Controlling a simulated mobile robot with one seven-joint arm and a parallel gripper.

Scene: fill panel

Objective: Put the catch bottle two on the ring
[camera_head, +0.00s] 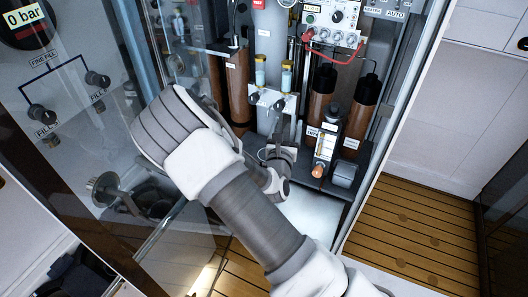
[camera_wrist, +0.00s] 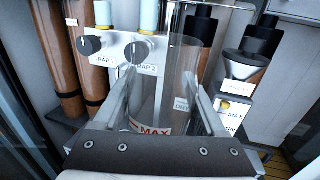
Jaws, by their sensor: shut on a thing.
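In the wrist view my gripper (camera_wrist: 165,105) is shut on a clear, see-through bottle (camera_wrist: 180,85) with a red MAX mark low on its side. I take this for catch bottle two; no number shows on it. The bottle stands about upright between the fingers, in front of the valve plate (camera_wrist: 112,47), near the knob marked TRAP 2 (camera_wrist: 137,52). In the head view my gripper (camera_head: 279,150) is small and partly covered by my arm, below the same plate (camera_head: 265,97). I cannot make out the ring, nor whether the bottle touches it.
To the right stands a black-topped container (camera_wrist: 238,85) with MAX and MIN marks, close to the right finger. Brown bottles (camera_head: 322,92) stand behind it. Brown cylinders (camera_wrist: 85,70) stand left. A glass door (camera_head: 130,200) hangs open at the left of the cabinet.

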